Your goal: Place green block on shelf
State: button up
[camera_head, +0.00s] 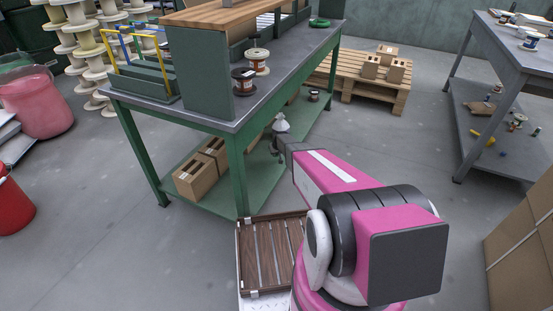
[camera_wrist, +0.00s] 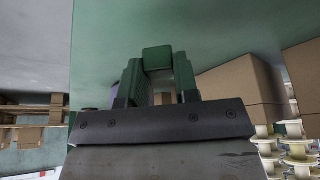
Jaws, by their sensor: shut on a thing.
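My gripper (camera_wrist: 158,75) is shut on a green block (camera_wrist: 157,58), which shows between the fingertips in the wrist view. In the head view my gripper (camera_head: 278,157) is at the open side of the green workbench, between its top and its lower shelf; the block cannot be made out there. The green lower shelf (camera_head: 258,182) lies beneath the gripper. It fills much of the wrist view (camera_wrist: 215,25), which appears upside down. I cannot tell whether the block touches the shelf.
Cardboard boxes (camera_head: 197,178) stand on the shelf's left part, also near the gripper in the wrist view (camera_wrist: 240,85). A green table leg (camera_head: 238,180) is close by. A slatted wooden tray (camera_head: 270,255) is below my arm. Shelf right of the gripper looks mostly free.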

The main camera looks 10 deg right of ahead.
aim_at(277, 156)
jog(key=shift+d+f, duration=0.15)
jog(key=shift+f, duration=1.9)
jog(key=shift+f, duration=0.1)
jog(key=o, duration=0.9)
jog(key=s+a+v, duration=0.1)
jog(key=v, duration=1.3)
jog(key=s+r+g, duration=0.1)
jog(key=s+r, duration=0.6)
jog(key=s, duration=0.5)
jog(key=s+r+m+g, duration=0.1)
jog(key=s+r+g, duration=0.1)
jog(key=s+r, duration=0.6)
jog(key=s+r+m+g, duration=0.1)
jog(key=s+r, duration=0.7)
jog(key=s, duration=0.7)
jog(key=shift+s+a+r+g+h, duration=0.1)
jog(key=shift+s+r+g+h, duration=0.05)
jog(key=shift+s+g+h, duration=0.2)
